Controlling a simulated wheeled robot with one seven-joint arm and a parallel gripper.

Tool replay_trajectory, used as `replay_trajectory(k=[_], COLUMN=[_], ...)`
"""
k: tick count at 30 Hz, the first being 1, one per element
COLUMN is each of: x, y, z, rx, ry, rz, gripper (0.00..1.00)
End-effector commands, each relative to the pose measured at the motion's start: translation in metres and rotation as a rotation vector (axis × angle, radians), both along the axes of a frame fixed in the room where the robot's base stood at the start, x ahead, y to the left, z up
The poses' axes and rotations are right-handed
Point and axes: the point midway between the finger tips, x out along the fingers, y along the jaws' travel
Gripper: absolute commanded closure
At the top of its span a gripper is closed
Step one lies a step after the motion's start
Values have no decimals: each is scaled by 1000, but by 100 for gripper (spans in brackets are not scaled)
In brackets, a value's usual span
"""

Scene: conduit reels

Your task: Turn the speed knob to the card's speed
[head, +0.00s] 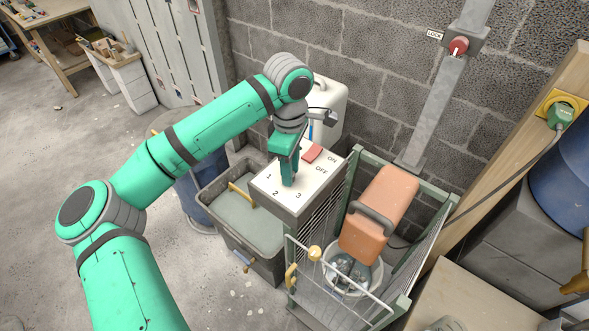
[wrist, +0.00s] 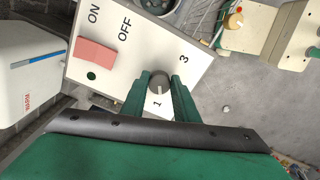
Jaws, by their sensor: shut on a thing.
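A white-topped control panel (head: 264,187) carries the numbers 1, 2 and 3 and a red ON/OFF switch (head: 312,152). In the wrist view the round grey speed knob (wrist: 158,82) sits on this panel (wrist: 150,45). My gripper (head: 288,180) points down onto the panel and hides the knob in the head view. In the wrist view my gripper (wrist: 160,86) has its two green fingers on either side of the knob, shut on it. A pale mark on the knob appears to face the 1. The 2 is hidden in the wrist view. I cannot make out a speed card.
An orange block-like housing (head: 382,205) with a dark handle stands right of the panel inside a green-framed cage (head: 408,285), over a white bucket (head: 352,277). A grey bin (head: 227,208) stands left. Floor is open at left.

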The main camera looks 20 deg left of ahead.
Motion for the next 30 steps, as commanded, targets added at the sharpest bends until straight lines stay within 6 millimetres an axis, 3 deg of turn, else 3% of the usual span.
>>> replay_trajectory(k=[9,30], x=[-3,0], y=[13,-1], z=[0,-1], rx=[13,10], ry=[3,7], rz=[224,863], gripper=[95,95])
